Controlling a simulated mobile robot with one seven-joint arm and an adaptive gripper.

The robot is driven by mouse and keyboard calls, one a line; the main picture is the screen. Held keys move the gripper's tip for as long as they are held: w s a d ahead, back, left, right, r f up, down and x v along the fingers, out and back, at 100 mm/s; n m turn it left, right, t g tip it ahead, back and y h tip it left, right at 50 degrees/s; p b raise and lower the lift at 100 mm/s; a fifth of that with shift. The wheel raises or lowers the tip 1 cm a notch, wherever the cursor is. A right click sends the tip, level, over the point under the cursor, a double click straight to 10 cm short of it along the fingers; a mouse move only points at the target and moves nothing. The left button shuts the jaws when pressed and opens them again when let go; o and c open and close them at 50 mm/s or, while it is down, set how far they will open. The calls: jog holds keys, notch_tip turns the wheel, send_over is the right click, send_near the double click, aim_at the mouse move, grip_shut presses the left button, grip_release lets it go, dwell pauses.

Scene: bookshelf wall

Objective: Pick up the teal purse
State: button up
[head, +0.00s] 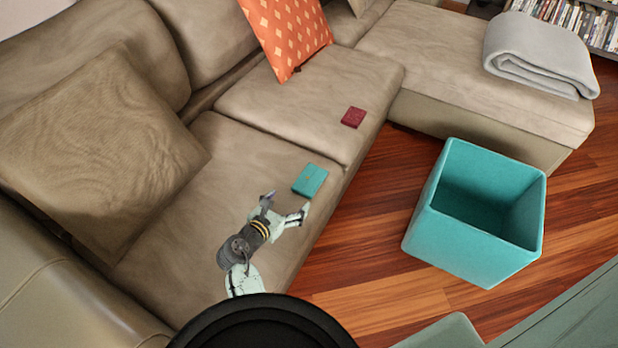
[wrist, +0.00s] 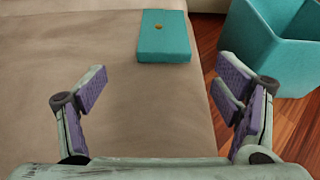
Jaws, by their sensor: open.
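The teal purse (head: 310,180) is a small flat rectangle lying on the beige sofa seat near its front edge. In the wrist view the purse (wrist: 164,36) shows a small gold-coloured clasp and lies ahead of the fingers, slightly right of the middle. My gripper (head: 286,203) is over the seat on the near side of the purse. In the wrist view my gripper (wrist: 162,90) has its two fingers spread wide with nothing between them. The purse is apart from the fingers and fully visible.
A dark red flat item (head: 353,117) lies farther along the sofa seat (head: 160,245). An open teal bin (head: 470,245) stands on the wooden floor to the right. An orange cushion (head: 287,35), a beige cushion (head: 95,155) and a folded grey blanket (head: 538,55) rest on the sofa.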

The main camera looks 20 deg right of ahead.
aim_at(301, 192)
jog(key=shift+s+p+x, duration=0.2)
jog(key=shift+p+x, duration=0.15)
jog(key=shift+x, duration=2.8)
jog(key=shift+d+f, duration=0.1)
jog(key=shift+d, duration=0.05)
jog(key=shift+c, duration=0.3)
jog(key=c, duration=1.2)
